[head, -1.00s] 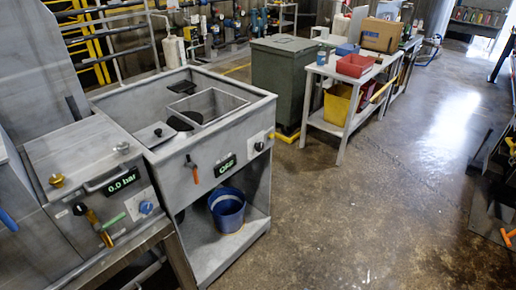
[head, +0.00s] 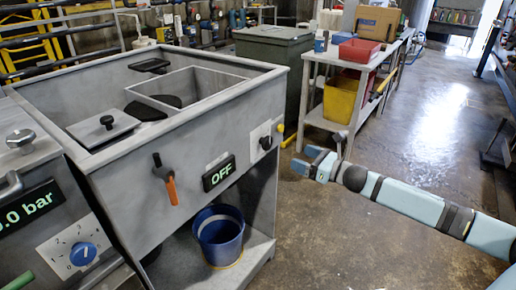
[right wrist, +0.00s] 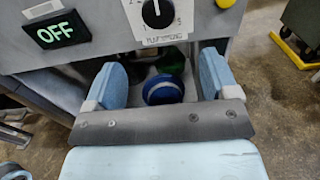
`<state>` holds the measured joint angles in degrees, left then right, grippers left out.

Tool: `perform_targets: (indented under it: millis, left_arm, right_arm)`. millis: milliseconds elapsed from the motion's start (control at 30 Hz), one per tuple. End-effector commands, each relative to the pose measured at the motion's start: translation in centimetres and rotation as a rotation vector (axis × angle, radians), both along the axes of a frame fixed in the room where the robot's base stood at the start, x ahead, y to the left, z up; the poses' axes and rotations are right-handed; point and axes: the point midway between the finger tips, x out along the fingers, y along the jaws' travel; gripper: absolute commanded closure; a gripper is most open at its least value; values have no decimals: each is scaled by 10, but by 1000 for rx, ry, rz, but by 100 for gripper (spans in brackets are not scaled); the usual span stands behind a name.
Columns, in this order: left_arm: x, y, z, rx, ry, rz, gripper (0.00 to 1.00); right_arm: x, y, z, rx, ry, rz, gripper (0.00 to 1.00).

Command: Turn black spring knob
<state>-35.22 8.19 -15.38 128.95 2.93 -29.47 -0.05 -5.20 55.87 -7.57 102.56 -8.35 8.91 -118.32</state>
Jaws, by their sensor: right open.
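The black knob (head: 266,143) sits on a white label plate at the right end of the grey machine's front panel. In the right wrist view the black knob (right wrist: 157,12) shows at the top, with its white pointer line up and dial marks around it. My right gripper (head: 307,162) is open and empty, to the right of the knob and a little lower in the head view. In the right wrist view its two blue fingers (right wrist: 160,65) stand wide apart, below the knob in the picture and not touching it. My left gripper is not in view.
Left of the knob are a green "OFF" display (head: 218,173) and an orange-handled lever (head: 167,181). A blue bucket (head: 219,236) stands on the shelf below. A blue dial (head: 83,254) is on the left unit. A white table (head: 335,91) stands behind; open floor lies right.

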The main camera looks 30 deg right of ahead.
Motion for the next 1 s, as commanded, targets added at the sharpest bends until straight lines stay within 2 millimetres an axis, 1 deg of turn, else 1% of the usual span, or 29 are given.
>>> perform_targets:
  millis: [167,800,1000]
  left_arm:
    - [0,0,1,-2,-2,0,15]
    - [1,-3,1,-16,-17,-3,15]
    - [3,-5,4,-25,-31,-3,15]
  right_arm:
    - [14,6,1,0,-2,1,20]
    - [99,41,1,4,0,-1,20]
    - [118,49,0,5,1,-1,20]
